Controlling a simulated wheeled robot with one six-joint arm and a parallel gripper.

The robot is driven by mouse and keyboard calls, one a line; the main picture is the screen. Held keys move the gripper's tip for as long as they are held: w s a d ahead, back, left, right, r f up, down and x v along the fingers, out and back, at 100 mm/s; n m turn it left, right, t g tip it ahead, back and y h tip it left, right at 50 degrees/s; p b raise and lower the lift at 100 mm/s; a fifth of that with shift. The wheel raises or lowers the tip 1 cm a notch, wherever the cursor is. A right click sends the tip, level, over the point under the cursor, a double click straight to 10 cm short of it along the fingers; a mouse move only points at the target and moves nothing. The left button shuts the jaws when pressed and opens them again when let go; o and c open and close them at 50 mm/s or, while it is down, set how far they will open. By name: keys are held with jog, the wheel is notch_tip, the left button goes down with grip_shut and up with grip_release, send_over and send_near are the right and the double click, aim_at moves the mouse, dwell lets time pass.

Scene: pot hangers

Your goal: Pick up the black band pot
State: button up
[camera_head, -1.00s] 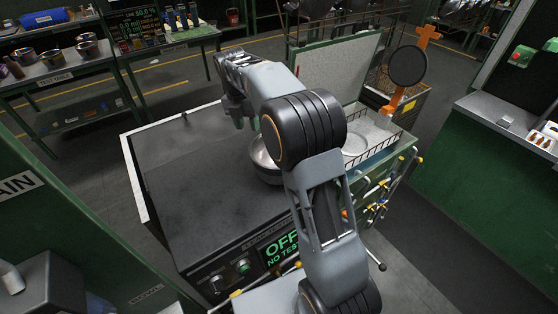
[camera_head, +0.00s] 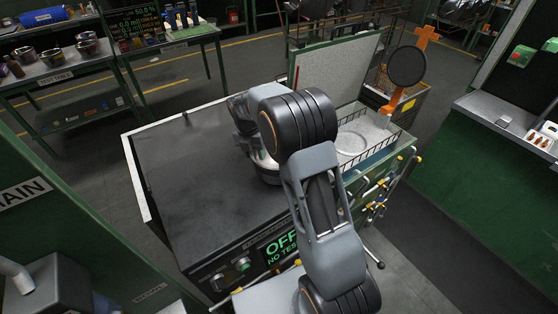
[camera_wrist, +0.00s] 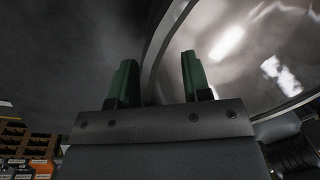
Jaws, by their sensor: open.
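A round metal pot (camera_head: 268,176) stands on the dark bench top (camera_head: 190,200), mostly hidden behind my arm in the head view. Its shiny inside (camera_wrist: 240,50) fills the upper right of the wrist view. No black band on it can be made out. My gripper (camera_wrist: 158,58) is open, with two green fingers. The pot's rim and wall pass between the fingers, one finger on the inner side and one on the outer. Contact cannot be told. In the head view the fingertips are hidden by my arm.
A wire-edged tray (camera_head: 350,140) with a pale disc sits right of the pot, before a raised lid (camera_head: 335,80). An orange stand with a black disc (camera_head: 408,66) rises behind. More pots (camera_head: 55,53) are on the left table. The bench's left part is clear.

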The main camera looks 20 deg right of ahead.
jog(key=shift+f, duration=0.15)
grip_shut()
dwell(0.4)
dwell(1.0)
